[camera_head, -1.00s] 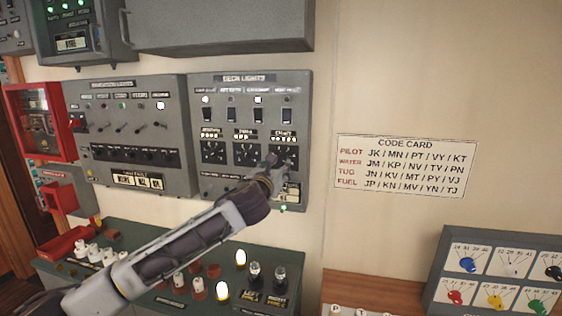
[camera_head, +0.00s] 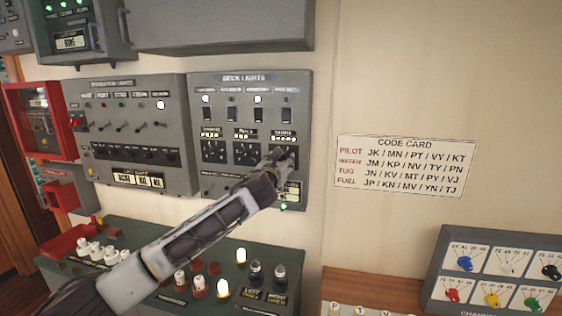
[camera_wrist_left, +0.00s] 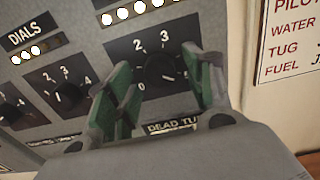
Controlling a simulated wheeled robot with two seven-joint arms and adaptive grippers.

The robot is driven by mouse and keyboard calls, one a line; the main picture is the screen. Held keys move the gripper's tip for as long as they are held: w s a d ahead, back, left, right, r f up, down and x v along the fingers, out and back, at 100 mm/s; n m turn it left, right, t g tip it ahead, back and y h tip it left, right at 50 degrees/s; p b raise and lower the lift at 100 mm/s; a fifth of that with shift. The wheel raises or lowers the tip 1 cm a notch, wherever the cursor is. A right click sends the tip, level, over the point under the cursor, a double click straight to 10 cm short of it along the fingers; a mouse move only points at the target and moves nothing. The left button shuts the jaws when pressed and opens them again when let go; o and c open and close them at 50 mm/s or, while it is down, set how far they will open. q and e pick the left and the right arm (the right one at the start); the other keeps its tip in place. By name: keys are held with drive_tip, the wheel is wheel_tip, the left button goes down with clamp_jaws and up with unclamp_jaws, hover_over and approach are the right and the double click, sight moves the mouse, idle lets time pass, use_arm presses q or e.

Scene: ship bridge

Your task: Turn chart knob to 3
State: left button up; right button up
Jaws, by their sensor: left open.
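My right gripper is not in view.
The deck lights panel (camera_head: 300,100) has switches above and two more knobs to the left, including the dials knob (camera_wrist_left: 70,92). A lamp row is above the knob. A code card (camera_head: 405,166) hangs to the right. A console (camera_head: 130,240) with several lamps stands below.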

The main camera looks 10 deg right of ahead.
use_arm(q)
drive_tip(key=shift+w, duration=0.15)
drive_tip(key=c, duration=1)
